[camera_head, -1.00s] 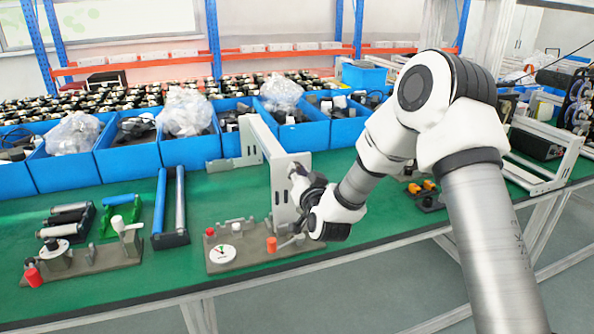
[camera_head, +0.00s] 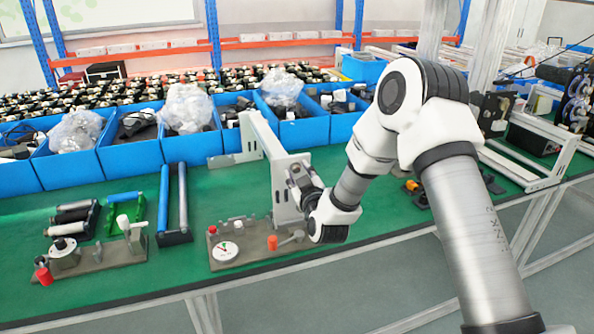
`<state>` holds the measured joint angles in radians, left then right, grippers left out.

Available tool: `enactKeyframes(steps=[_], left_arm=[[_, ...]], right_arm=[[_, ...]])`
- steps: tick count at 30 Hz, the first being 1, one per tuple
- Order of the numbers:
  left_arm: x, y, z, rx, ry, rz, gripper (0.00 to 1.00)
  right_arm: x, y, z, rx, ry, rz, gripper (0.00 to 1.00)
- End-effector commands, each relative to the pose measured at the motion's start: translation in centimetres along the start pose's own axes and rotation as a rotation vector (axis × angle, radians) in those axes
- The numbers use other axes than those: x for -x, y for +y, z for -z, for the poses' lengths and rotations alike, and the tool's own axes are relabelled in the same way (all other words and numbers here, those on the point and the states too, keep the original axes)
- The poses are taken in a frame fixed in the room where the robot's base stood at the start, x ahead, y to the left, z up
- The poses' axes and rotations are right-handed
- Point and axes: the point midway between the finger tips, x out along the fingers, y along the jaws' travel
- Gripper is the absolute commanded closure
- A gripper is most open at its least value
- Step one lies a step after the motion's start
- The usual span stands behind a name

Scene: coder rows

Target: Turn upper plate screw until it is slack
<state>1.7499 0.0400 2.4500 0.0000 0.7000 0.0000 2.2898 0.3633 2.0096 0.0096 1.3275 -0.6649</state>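A light grey bracket (camera_head: 254,132) stands on the green bench, with an upright plate (camera_head: 283,192) at its near end. My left gripper is not in view.
A grey fixture with a white dial (camera_head: 224,251) and an orange-red knob (camera_head: 272,242) sits just below the plate. Another fixture (camera_head: 110,255) and rollers (camera_head: 183,198) stand left. Blue bins (camera_head: 190,150) line the back.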

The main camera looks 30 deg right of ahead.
Motion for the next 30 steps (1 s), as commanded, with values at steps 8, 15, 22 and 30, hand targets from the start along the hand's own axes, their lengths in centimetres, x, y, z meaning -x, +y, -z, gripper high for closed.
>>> enactKeyframes(steps=[8, 15, 22, 30], left_arm=[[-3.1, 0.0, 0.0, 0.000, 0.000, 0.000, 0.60], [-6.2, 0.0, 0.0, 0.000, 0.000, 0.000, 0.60], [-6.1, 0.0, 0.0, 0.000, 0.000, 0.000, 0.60], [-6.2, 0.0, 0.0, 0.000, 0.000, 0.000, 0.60]], right_arm=[[0.0, -0.3, -0.7, -0.310, 0.001, -0.001, 0.60], [0.0, -0.3, -0.6, -0.761, 0.001, 0.000, 0.60], [0.0, 0.0, 0.0, -0.856, -0.001, 0.000, 0.60], [0.0, -0.1, 0.0, -0.853, -0.001, 0.000, 0.60]])
